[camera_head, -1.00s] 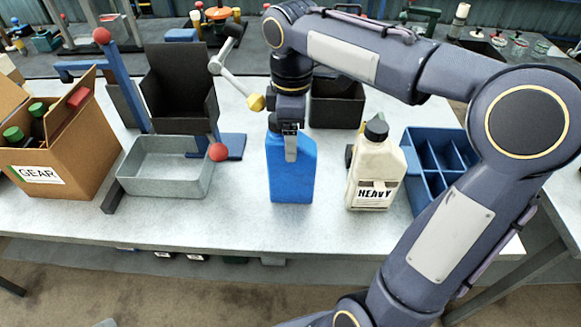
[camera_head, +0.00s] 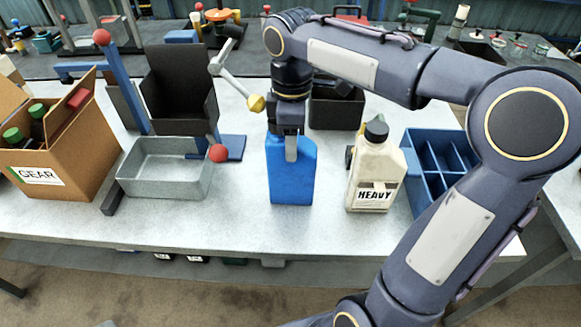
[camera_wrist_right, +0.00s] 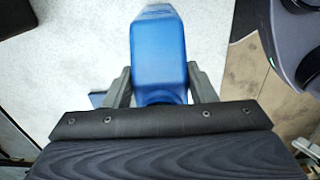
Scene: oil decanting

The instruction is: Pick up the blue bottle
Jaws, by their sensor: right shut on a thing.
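The blue bottle (camera_head: 291,180) stands upright on the table in the middle of the head view. My right gripper (camera_head: 291,150) comes down on it from above and is shut on its upper part, hiding its top. In the right wrist view the blue bottle (camera_wrist_right: 159,50) lies between the two fingers of my right gripper (camera_wrist_right: 160,88), one on each side. From the head view I cannot clearly see a gap under the bottle. My left gripper is not in view.
A cream HEAVY bottle (camera_head: 376,175) stands close on the right, beside a blue divided crate (camera_head: 412,170). A grey metal tray (camera_head: 160,185) and a cardboard GEAR box (camera_head: 85,150) are on the left. The table front (camera_head: 240,225) is clear.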

